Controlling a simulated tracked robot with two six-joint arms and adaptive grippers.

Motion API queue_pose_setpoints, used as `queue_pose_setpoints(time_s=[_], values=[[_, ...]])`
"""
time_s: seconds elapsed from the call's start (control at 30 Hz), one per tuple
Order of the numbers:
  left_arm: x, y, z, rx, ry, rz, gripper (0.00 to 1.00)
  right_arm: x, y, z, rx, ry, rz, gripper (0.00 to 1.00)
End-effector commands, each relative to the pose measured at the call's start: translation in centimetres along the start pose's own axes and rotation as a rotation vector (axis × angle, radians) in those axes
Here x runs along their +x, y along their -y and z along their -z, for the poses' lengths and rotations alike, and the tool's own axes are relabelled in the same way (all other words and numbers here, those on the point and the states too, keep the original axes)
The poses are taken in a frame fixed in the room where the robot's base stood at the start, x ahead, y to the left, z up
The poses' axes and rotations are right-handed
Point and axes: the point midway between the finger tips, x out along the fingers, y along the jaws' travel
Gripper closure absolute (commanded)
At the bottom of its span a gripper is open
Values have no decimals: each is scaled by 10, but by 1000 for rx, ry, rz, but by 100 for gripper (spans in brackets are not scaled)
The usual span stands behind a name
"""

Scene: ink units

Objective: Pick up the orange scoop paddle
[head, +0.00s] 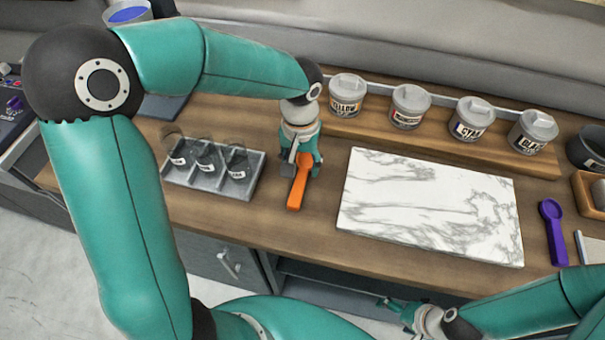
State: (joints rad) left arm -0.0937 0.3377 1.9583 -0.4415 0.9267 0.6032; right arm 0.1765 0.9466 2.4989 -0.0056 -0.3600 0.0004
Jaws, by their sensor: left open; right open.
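The orange scoop paddle (297,190) lies on the wooden table between the grey tray and the marble slab. Its handle points toward the table's front edge. My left gripper (303,165) is open directly over the paddle, with its fingers around or just above the far part of it. The gripper hides that far end, and I cannot tell whether the fingers touch it. My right gripper (395,306) is open and empty, low in front of the table's front edge, well away from the paddle.
A grey tray (205,190) with several clear labelled cups stands left of the paddle. A white marble slab (430,205) lies to the right. Several lidded ink jars (409,105) stand on a wooden riser (385,128) behind. A purple scoop (553,232) lies at the right.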

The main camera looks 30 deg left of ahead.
Motion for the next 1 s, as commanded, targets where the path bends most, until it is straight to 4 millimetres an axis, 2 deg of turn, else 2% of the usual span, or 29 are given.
queue_pose_setpoints(time_s=[0.3, 0.6, 0.67, 0.93, 1.0], values=[[41, 0, -1, -1, 5, 1, 46, -12, 4, 0, 0, 0, 0, 13], [48, 0, -1, -1, 2, 0, 46, -12, 4, 0, 0, 0, 0, 13], [48, 0, -1, -1, 2, 0, 54, -12, 4, 0, 0, 0, 0, 13], [47, 0, -1, -1, 2, 0, 99, -12, 4, 0, 0, 0, 0, 13], [47, -1, 0, 0, 2, 0, 100, -12, 4, 0, 0, 0, 0, 13]])
